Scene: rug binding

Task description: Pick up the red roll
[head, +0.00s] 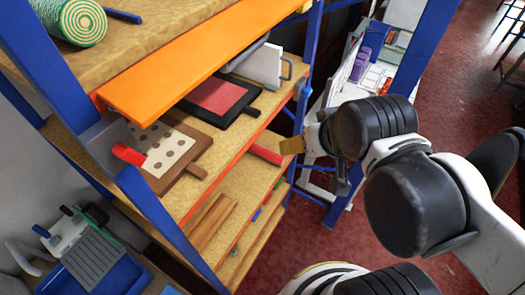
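A red roll-like cylinder (265,154) lies near the front edge of a shelf, just left of my gripper. A second, shorter red cylinder (128,154) sits at the left end of the shelf above, beside a dotted board. I cannot tell which one is the task's red roll. My gripper (291,146) is at the shelf front, its tan fingertip close to the right end of the first red cylinder. In this view they look near each other, but contact is unclear. The finger opening is hidden by the angle.
Blue posts (305,75) and an orange beam (190,65) frame the rack. A dotted board (165,165) and a red-and-black board (221,97) lie on one shelf. A striped green roll (80,22) is on top. Dark red floor (300,240) is open at right.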

